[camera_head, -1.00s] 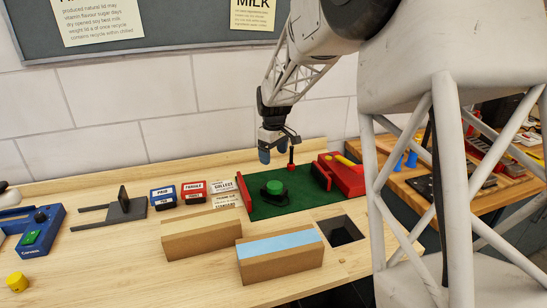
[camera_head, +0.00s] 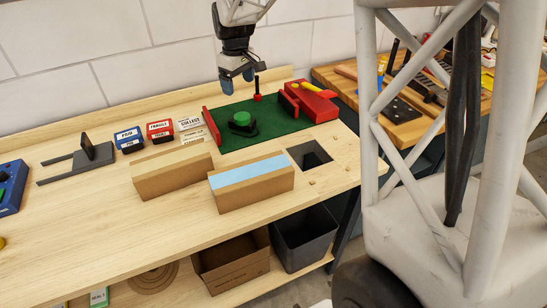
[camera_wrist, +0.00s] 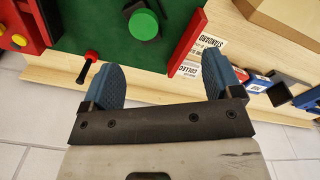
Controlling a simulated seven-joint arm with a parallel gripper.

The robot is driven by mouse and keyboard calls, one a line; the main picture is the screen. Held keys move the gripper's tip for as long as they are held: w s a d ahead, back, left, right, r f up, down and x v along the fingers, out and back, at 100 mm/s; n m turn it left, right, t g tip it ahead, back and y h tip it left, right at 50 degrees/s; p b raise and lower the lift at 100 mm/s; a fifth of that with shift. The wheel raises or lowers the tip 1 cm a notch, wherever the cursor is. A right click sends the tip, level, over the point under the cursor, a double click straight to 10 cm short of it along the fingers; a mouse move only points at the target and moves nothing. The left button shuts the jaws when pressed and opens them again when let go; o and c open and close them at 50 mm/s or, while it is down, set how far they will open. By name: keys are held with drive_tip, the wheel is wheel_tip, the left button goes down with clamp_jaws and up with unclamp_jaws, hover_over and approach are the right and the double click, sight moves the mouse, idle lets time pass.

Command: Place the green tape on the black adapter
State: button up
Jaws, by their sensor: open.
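A round green piece (camera_head: 241,118), which looks like the tape, sits on a black base (camera_head: 250,131) on the green mat; I cannot tell for sure that this base is the adapter. In the wrist view the green piece (camera_wrist: 143,24) shows at the top, with a black part (camera_wrist: 153,7) behind it. My gripper (camera_head: 237,76) is above the mat's back side, beyond the green piece in the head view. Its blue fingers (camera_wrist: 163,80) are apart with nothing between them.
A red block (camera_head: 312,102) is on the mat's right. Label boxes (camera_head: 159,131) are to the left. Two cardboard boxes (camera_head: 176,172) (camera_head: 251,190) stand in front, beside a square hole (camera_head: 309,155).

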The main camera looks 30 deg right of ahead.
drive_tip(key=s+a+r+m+t, duration=0.1)
drive_tip(key=s+a+r+m, duration=0.15)
drive_tip(key=s, duration=0.75)
drive_tip(key=s+a+r+m, duration=0.1)
drive_tip(key=s+a+r, duration=0.15)
drive_tip(key=s, duration=0.75)
drive_tip(key=s+a+f+m+t, duration=0.1)
drive_tip(key=s+m, duration=0.1)
drive_tip(key=s, duration=1.6)
drive_tip(key=shift+s+a+f, duration=0.2)
drive_tip(key=shift+s+f, duration=0.05)
drive_tip(key=shift+f, duration=0.15)
